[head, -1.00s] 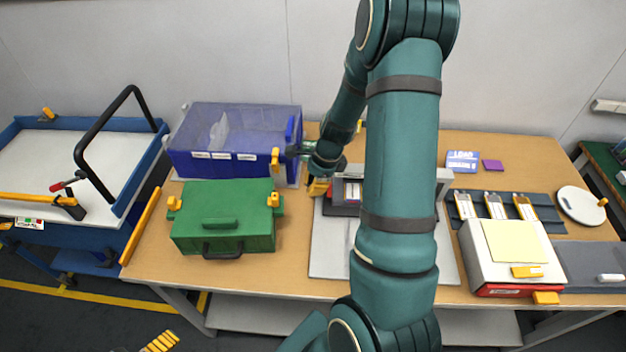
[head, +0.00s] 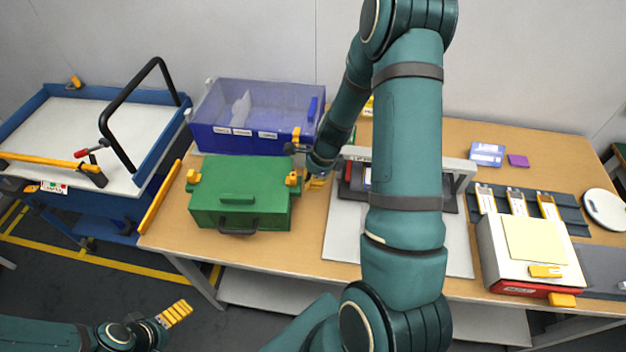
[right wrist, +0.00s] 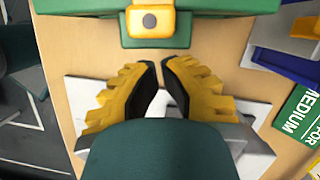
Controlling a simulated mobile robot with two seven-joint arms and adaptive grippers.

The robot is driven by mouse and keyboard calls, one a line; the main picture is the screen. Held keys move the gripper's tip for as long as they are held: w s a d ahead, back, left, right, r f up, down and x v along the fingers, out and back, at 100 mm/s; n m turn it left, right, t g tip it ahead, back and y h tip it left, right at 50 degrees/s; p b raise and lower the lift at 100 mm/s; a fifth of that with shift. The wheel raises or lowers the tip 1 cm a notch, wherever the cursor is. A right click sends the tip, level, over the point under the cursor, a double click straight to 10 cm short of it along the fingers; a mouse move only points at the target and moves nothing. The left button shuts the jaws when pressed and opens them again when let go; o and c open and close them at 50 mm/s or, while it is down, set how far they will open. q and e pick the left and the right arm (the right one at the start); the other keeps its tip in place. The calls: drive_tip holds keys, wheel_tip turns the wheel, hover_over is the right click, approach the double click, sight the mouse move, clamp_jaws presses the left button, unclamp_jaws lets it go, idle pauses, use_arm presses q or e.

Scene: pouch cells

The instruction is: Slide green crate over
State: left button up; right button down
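The green crate (head: 265,173) stands closed on the table's front left part, with yellow latches on its sides and a dark front handle. My right gripper (head: 318,182) is just right of the crate, close to its right latch. In the right wrist view its fingers (right wrist: 160,70) are almost together, with a narrow gap and nothing between them. The crate's green side (right wrist: 210,31) and yellow latch (right wrist: 150,20) lie ahead of the fingertips; they look apart. My left gripper (head: 175,313) is at the bottom left, away from the table, its fingers close together and empty.
A blue, clear-lidded bin (head: 215,138) stands right behind the crate. A blue-rimmed cart (head: 167,150) is to the left, with a yellow bar (head: 160,205) at the table's left edge. A grey fixture plate (head: 345,235) lies right of my right gripper.

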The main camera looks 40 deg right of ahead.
sight(287, 181)
drive_tip(key=w+a+p, duration=0.1)
drive_tip(key=w+a, duration=0.1)
drive_tip(key=w+a+p, duration=0.1)
drive_tip(key=w+a, duration=0.1)
drive_tip(key=a, duration=0.1)
drive_tip(key=w+a+p, duration=0.1)
drive_tip(key=a, duration=0.2)
drive_tip(key=shift+w+a+r, duration=0.1)
drive_tip(key=shift+w, duration=0.3)
drive_tip(key=shift+w+a, duration=0.2)
drive_tip(key=shift+a, duration=0.1)
use_arm(q)
wheel_tip(287, 181, up, 4)
drive_tip(key=shift+f, duration=0.2)
drive_tip(key=shift+a, duration=0.1)
use_arm(e)
drive_tip(key=shift+s+d, duration=0.1)
drive_tip(key=shift+d, duration=0.15)
drive_tip(key=d, duration=0.1)
drive_tip(key=s+d, duration=0.2)
drive_tip(key=shift+s+r, duration=0.1)
drive_tip(key=shift+r, duration=0.2)
use_arm(q)
drive_tip(key=shift+s+d+r+p, duration=0.25)
drive_tip(key=shift+s+r+p, duration=0.4)
drive_tip(key=shift+r+p, duration=0.25)
use_arm(e)
drive_tip(key=v, duration=0.9)
drive_tip(key=shift+r, duration=0.1)
